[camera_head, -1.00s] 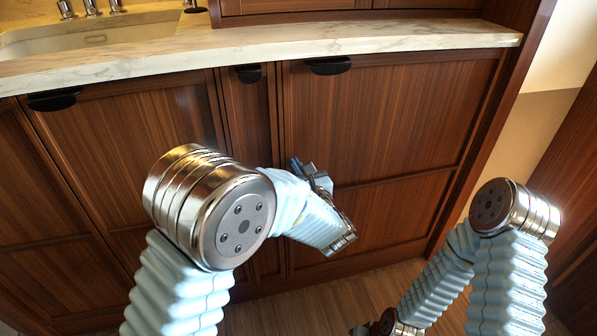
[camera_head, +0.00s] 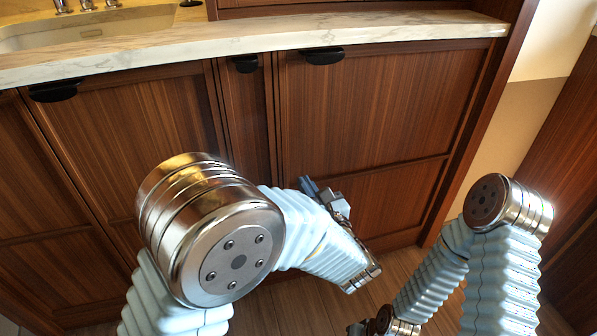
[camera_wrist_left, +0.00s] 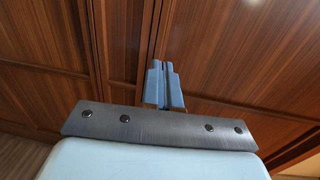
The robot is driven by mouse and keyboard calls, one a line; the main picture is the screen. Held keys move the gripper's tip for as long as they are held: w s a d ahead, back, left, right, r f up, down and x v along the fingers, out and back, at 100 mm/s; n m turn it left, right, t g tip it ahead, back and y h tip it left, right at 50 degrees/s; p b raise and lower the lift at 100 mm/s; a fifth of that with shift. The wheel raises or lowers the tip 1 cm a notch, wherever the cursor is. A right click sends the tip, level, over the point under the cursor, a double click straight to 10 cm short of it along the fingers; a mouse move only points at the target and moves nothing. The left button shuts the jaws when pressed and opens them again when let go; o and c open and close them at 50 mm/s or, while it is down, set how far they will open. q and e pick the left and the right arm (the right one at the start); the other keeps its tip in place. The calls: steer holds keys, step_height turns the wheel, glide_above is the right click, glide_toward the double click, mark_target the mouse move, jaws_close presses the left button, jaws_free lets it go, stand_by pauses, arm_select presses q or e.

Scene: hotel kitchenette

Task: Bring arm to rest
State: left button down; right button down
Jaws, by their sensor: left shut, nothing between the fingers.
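My left arm comes in from the left in the head view, bent at a large metal joint. My left gripper (camera_head: 308,187) is partly hidden behind its own wrist, in front of the brown lower cabinet doors (camera_head: 375,110). In the left wrist view its two blue-grey fingers (camera_wrist_left: 163,86) are together with nothing between them, pointing toward the cabinet front. My right arm (camera_head: 505,270) hangs bent at the right of the head view. Only small dark parts by its lower end show at the bottom edge, too little to tell the state of its gripper.
A marble countertop (camera_head: 250,45) with a sink (camera_head: 100,30) runs above the cabinets. Black handles (camera_head: 323,57) stick out below its edge. Wooden floor (camera_head: 300,305) shows between my arms. A beige wall (camera_head: 530,125) stands at the right.

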arm_select(q)
steer(key=s+a+f+n+g, duration=0.2)
steer(key=s+a+f+g, duration=0.15)
steer(key=f, duration=0.35)
steer(key=s+a+f+n+g, duration=0.25)
steer(key=a+f+g, duration=0.2)
steer(key=f, duration=0.25)
steer(key=s+a+f+n+g, duration=0.2)
steer(key=s+a+f+g, duration=0.2)
steer(key=f, duration=0.3)
steer(key=s+d+f+n+g+h+p, duration=0.25)
steer(key=s+f+n+g+h, duration=0.55)
steer(key=s+f+n, duration=0.45)
steer(key=n+t+h, duration=0.1)
steer(key=n, duration=0.3)
steer(key=w+a+f+n+t+h, duration=0.1)
steer(key=n, duration=0.4)
steer(key=w+a+n+t+h, duration=0.1)
steer(key=n+t, duration=0.1)
steer(key=n, duration=0.3)
steer(key=shift+w+f, duration=0.15)
steer(key=shift+f, duration=0.05)
